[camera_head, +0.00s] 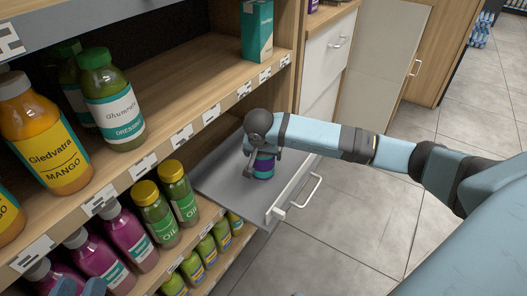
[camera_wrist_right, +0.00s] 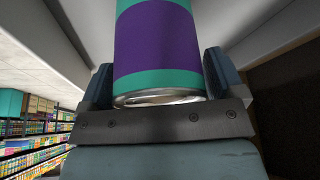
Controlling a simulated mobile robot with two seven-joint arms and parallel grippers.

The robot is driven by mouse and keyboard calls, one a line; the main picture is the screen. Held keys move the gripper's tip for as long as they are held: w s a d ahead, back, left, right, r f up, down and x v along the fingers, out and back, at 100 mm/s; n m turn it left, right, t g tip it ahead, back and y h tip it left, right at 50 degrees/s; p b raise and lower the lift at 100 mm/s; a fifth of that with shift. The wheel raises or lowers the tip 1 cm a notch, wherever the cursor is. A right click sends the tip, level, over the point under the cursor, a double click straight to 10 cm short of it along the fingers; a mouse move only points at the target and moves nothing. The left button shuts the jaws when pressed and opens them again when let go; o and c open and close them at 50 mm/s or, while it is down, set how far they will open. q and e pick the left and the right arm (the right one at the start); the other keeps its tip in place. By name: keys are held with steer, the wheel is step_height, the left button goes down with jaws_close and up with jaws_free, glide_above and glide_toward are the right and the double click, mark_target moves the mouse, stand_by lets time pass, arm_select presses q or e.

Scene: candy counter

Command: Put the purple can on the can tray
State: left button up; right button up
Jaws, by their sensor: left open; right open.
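The purple can (camera_head: 264,165), with teal bands, is upright on the grey pull-out can tray (camera_head: 222,186) in the head view, partly covered by my right gripper. My right gripper (camera_head: 250,165) is at the can, its jaws open. In the right wrist view the can (camera_wrist_right: 158,45) stands between the two fingers of the right gripper (camera_wrist_right: 160,85), its metal rim close to the palm. Small gaps show beside the fingers. My left gripper (camera_head: 82,288) shows only by its blue fingertips at the bottom left edge, open and empty.
The tray has a white front with a handle (camera_head: 304,192). Shelves at left hold a mango bottle (camera_head: 42,135), a dressing bottle (camera_head: 112,105), oil bottles (camera_head: 155,212) and purple bottles (camera_head: 128,237). A teal box (camera_head: 256,32) stands on the upper shelf. The tiled floor at right is clear.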

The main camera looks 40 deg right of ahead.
arm_select(q)
steer(key=shift+r, duration=0.15)
arm_select(e)
steer(key=shift+p+v, duration=2.3)
steer(key=shift+v, duration=0.7)
arm_select(q)
step_height(320, 180, up, 4)
steer(key=shift+r, duration=0.2)
arm_select(e)
steer(key=shift+o, duration=0.3)
steer(key=shift+o, duration=0.8)
arm_select(q)
steer(key=shift+f, duration=0.1)
steer(key=r+n+t+p, duration=0.1)
steer(key=r+p, duration=0.1)
steer(key=s+r+n+t+p, duration=0.1)
steer(key=r+t+p, duration=0.1)
steer(key=r, duration=0.1)
steer(key=shift+s+a+r, duration=0.1)
steer(key=shift+s+r, duration=0.05)
steer(key=shift+r, duration=0.15)
arm_select(e)
steer(key=v, duration=1.3)
steer(key=shift+s+r, duration=0.15)
steer(key=shift+r, duration=0.25)
